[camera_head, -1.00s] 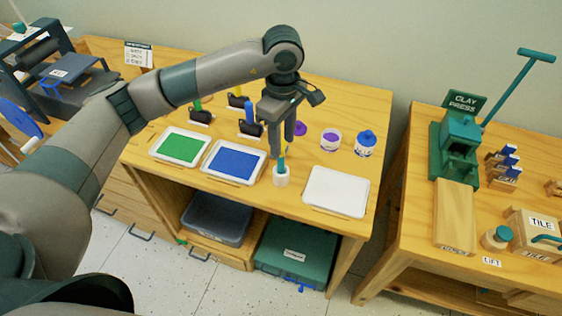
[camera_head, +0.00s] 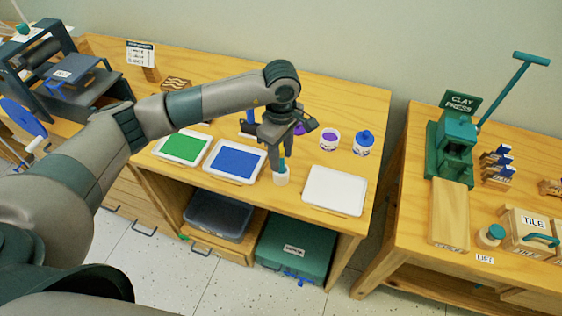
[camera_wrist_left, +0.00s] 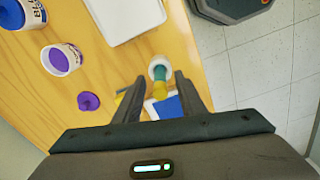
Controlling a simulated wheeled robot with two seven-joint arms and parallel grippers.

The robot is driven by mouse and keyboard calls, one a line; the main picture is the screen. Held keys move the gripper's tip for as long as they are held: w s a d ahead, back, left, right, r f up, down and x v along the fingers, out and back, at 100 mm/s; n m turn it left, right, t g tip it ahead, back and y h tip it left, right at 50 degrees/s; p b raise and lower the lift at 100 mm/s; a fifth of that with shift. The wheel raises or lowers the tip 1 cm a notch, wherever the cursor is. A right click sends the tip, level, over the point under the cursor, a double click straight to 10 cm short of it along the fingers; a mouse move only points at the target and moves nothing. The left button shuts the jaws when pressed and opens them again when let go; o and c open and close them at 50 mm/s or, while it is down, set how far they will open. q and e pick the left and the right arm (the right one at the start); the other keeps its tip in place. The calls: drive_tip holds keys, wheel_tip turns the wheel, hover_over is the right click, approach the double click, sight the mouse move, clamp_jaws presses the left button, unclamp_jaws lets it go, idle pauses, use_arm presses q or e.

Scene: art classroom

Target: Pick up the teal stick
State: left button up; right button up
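The teal stick (camera_head: 282,163) stands upright in a small white cup (camera_head: 280,178) near the front of the wooden table, between the blue tray and the white tray. In the left wrist view the teal stick (camera_wrist_left: 160,74) shows end-on in the round cup (camera_wrist_left: 159,62), just beyond my fingertips and between their lines. My left gripper (camera_head: 279,158) points down at the stick, fingers apart and empty. In the wrist view the gripper (camera_wrist_left: 158,88) is clearly open. One finger partly hides the stick in the head view. My right gripper is not in view.
A blue tray (camera_head: 235,162) and a green tray (camera_head: 184,147) lie to the left; a white tray (camera_head: 335,190) lies right. Paint jars (camera_head: 330,140) (camera_head: 364,142) stand behind. The clay press (camera_head: 455,142) is on a separate table, beyond a gap.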

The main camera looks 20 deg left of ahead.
sight(281, 166)
use_arm(q)
drive_tip(key=shift+f+p, duration=0.35)
drive_tip(key=shift+f, duration=1)
clamp_jaws()
